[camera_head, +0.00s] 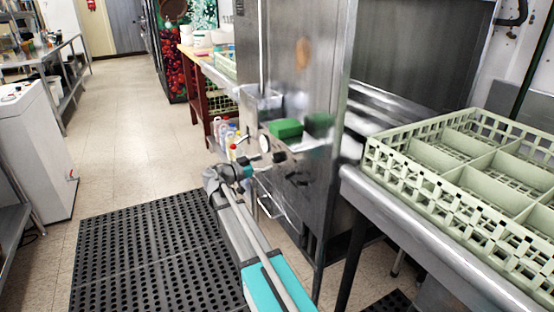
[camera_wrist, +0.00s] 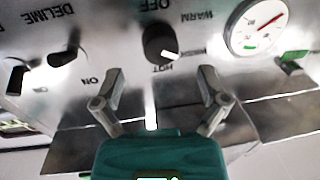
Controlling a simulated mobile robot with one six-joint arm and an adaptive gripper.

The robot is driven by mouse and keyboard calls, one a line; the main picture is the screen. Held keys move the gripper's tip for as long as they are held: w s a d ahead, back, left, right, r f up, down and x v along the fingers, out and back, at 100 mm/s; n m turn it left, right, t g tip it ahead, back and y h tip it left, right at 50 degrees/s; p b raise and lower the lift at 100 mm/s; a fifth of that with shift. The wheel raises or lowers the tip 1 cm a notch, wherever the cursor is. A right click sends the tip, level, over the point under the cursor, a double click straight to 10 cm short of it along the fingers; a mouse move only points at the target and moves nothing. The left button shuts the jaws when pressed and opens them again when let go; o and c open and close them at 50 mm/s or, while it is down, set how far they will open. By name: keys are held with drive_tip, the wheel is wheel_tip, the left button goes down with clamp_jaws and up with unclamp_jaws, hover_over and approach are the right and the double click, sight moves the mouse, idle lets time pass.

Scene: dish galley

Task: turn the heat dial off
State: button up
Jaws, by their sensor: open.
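The heat dial (camera_wrist: 160,42) is a round black knob with a white mark on a steel panel, in the upper middle of the wrist view. The lettering appears upside down: OFF is above the dial, WARM to its upper right, HOT just below it. The white mark points to the lower right in the picture, close to HOT. My gripper (camera_wrist: 162,76) is open and empty, its two fingers spread below the dial in the picture, one toward each side, and apart from it. In the head view my gripper (camera_head: 258,170) is at the machine's front panel; the dial is hard to make out there.
A round gauge (camera_wrist: 257,26) with a red needle is right of the dial. A black lever or switch (camera_wrist: 64,50) marked DELIME is to its left. Green dish racks (camera_head: 475,165) sit on the counter at right. A black floor mat (camera_head: 150,250) lies left of my arm.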

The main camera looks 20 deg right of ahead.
sight(274, 159)
drive_tip(key=shift+w+d, duration=0.15)
drive_tip(key=shift+d, duration=0.9)
drive_tip(key=shift+w+d, duration=0.15)
drive_tip(key=shift+d, duration=0.85)
